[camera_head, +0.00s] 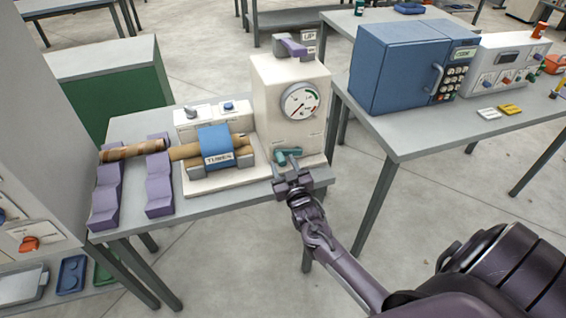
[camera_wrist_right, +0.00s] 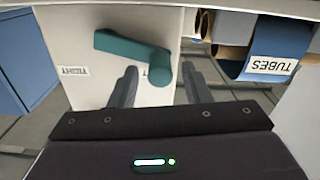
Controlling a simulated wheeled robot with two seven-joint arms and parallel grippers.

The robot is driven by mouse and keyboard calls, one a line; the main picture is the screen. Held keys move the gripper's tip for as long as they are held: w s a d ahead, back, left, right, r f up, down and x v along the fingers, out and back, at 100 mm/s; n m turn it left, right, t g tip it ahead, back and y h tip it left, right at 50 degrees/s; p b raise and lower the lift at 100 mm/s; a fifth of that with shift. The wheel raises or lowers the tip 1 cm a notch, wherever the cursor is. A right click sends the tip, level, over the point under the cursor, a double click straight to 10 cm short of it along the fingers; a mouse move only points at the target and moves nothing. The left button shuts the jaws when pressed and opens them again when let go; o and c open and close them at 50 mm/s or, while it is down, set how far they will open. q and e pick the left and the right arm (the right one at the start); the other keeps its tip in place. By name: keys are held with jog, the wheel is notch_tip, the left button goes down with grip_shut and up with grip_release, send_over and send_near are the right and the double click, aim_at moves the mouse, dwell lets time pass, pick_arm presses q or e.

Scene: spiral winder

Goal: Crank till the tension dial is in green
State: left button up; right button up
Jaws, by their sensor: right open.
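The spiral winder (camera_head: 265,85) is a cream machine on a grey table. Its round tension dial (camera_head: 300,101) faces front on the upright housing; green and red marks show, but the needle's exact place is too small to tell. A teal crank (camera_head: 288,154) is low on the housing front. In the right wrist view the crank (camera_wrist_right: 130,48) has a flat arm and a round knob (camera_wrist_right: 160,67) at its right end. My right gripper (camera_head: 290,178) is open just in front of the crank, with the knob showing between its fingers (camera_wrist_right: 158,85). My left gripper is out of view.
A blue band labelled TUBES (camera_head: 215,146) wraps a brown tube on the winder. Purple supports (camera_head: 160,190) hold another tube at left. A second table (camera_head: 410,140) with a blue oven-like box (camera_head: 400,65) stands at right. Open floor lies between the tables.

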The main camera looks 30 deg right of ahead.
jog(key=shift+w+d, duration=0.1)
jog(key=shift+w, duration=0.25)
grip_shut()
jog(key=shift+d+r, duration=0.1)
